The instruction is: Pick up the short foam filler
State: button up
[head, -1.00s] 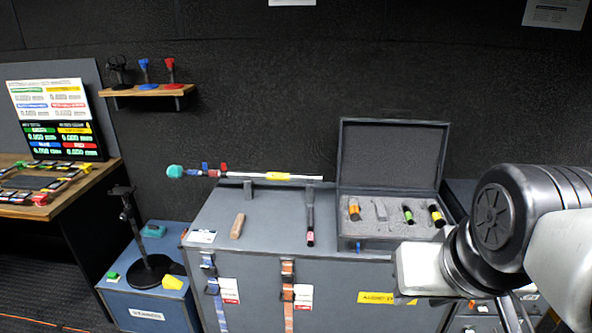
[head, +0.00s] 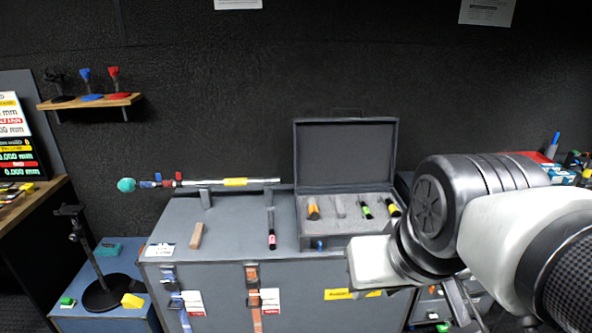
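I cannot tell for certain which piece is the short foam filler. A small tan block (head: 196,236) lies on top of the large grey case (head: 225,245), at its left. An open grey case (head: 345,243) lined with foam stands on the right of that top. Its foam holds an orange-and-black piece (head: 313,210), a grey piece or slot (head: 340,208), a green-marked piece (head: 366,209) and a yellow-marked piece (head: 392,208).
A rod (head: 225,182) with a teal ball rests on supports at the back left. A dark piece with a red label (head: 271,240) lies near the middle. A blue box (head: 120,318) with a black stand (head: 100,290) is at left. A shelf (head: 90,102) hangs above.

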aim_at(339, 208)
jog(key=i+l, duration=0.15)
jog(key=i, duration=0.3)
jog(key=i+l, duration=0.2)
jog(key=i, duration=0.2)
jog(key=i+l, duration=0.15)
jog(key=i, duration=0.3)
jog(key=i+l, duration=0.15)
jog(key=i, duration=0.3)
